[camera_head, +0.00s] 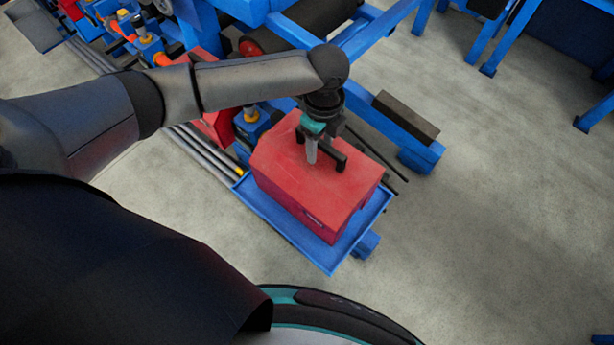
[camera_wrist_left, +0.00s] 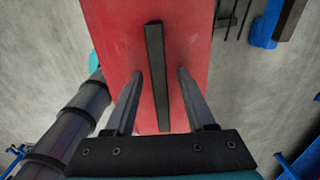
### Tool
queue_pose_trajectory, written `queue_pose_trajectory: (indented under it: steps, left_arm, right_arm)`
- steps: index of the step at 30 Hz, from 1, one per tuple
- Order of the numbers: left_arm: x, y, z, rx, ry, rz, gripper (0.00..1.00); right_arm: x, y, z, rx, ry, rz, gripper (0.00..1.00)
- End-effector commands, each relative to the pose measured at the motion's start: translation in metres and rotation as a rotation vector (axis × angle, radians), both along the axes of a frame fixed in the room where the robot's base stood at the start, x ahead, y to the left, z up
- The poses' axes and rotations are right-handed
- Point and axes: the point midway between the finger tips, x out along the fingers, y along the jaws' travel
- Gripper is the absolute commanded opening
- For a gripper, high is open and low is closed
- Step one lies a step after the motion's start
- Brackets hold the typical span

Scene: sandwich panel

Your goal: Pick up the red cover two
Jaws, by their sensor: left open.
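The red cover (camera_head: 290,172) is a box-shaped red piece sitting on a blue tray (camera_head: 312,250) in the head view. A black bar handle (camera_head: 335,152) stands on its top. My left gripper (camera_head: 311,158) is over the top of the cover at the handle. In the left wrist view the red cover (camera_wrist_left: 205,40) fills the middle, and the black handle (camera_wrist_left: 156,75) runs lengthwise between the two fingers of my left gripper (camera_wrist_left: 160,75). The fingers are open, with a gap on each side of the handle. I cannot tell how far the fingertips are above the cover. My right gripper is not in view.
Blue machine frames (camera_head: 385,125) with a dark block (camera_head: 406,117) stand right behind the cover. Grey pipes (camera_head: 207,155) run along the floor at left, near another red part (camera_head: 215,125). Concrete floor (camera_head: 500,200) to the right is clear.

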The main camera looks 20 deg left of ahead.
Motion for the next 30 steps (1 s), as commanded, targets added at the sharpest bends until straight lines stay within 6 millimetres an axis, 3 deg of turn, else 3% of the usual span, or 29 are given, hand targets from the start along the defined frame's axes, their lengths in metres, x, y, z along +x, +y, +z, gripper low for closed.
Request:
queue_pose_trajectory:
  steps: [2,16,30]
  left_arm:
    - [-0.0001,-0.0002,0.0003,0.000,0.000,0.000,0.52]
    - [0.0000,-0.0001,0.0006,0.000,0.000,0.000,0.00]
    - [-0.0002,0.0001,0.0007,0.000,0.001,0.000,0.00]
  right_arm:
    - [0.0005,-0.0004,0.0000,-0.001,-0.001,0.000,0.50]
    - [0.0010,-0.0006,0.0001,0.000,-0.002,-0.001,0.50]
    - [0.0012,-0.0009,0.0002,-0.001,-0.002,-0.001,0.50]
